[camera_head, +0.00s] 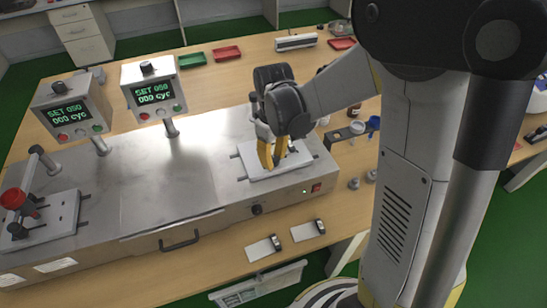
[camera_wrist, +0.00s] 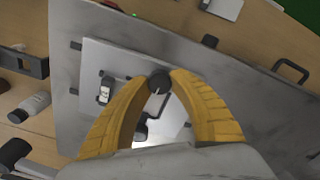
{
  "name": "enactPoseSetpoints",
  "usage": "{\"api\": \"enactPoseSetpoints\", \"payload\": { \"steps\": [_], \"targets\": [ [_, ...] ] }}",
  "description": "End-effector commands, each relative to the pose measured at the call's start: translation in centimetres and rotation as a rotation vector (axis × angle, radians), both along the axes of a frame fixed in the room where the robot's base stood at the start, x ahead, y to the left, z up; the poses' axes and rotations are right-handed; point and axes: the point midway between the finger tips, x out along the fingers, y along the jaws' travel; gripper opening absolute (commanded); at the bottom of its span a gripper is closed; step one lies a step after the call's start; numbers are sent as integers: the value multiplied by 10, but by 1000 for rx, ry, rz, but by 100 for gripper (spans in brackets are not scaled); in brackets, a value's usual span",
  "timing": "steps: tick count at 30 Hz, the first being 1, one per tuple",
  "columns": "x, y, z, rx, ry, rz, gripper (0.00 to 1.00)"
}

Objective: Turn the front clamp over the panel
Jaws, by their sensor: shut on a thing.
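The pale panel (camera_head: 297,160) lies flat on the right end of the steel test bench, and in the wrist view it is the light plate (camera_wrist: 92,58). My gripper (camera_head: 272,163) is low over the panel, its yellow fingers pointing down. In the wrist view the fingertips close on the dark round knob of the front clamp (camera_wrist: 158,80), one finger on each side. A dark bent bar of the clamp runs below the knob between the fingers. A small black-and-white part (camera_wrist: 105,90) sits on the panel left of the clamp. The clamp's base is hidden by my gripper.
Two display boxes (camera_head: 151,88) on posts stand on the bench (camera_head: 165,200) left of my gripper. A red-topped clamp (camera_head: 14,200) is at the far left. A black holder (camera_head: 345,132) and small bottles stand right of the panel. The bench middle is clear.

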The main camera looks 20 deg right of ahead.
Motion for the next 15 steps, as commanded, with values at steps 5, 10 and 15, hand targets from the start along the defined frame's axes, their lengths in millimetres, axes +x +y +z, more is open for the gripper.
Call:
{"api": "enactPoseSetpoints", "payload": {
  "steps": [5,10,15],
  "targets": [
    [0,0,0,1,-1,-95,0],
    [0,0,0,0,-1,-234,0],
    [0,-1,0,0,-1,-396,0]
  ]
}}
